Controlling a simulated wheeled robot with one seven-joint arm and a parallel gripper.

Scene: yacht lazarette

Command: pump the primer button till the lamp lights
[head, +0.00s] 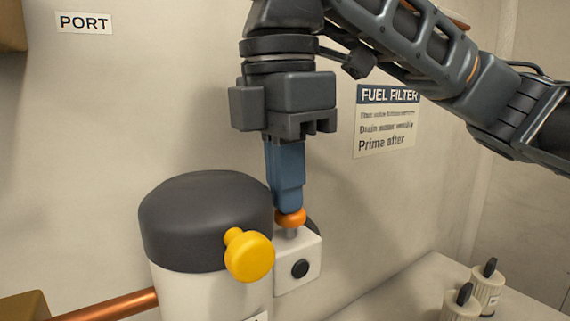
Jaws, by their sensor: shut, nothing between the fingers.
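An orange round button (291,217) on a short grey stem stands on top of a small white block (312,251). It appears to be the primer button. My gripper (288,207) points straight down with its blue fingers shut and empty. Its fingertips are right at the top of the orange button, seemingly touching it. A dark round disc (300,268) sits on the block's front face; it shows no glow, and I cannot tell whether it is the lamp.
A large white canister with a black cap (205,225) stands left of the block, with a yellow knob (248,255) sticking out. A copper pipe (105,306) runs left. Two small cream parts (462,303) (487,285) with black tops stand on the ledge at right. A FUEL FILTER sign (387,122) is behind.

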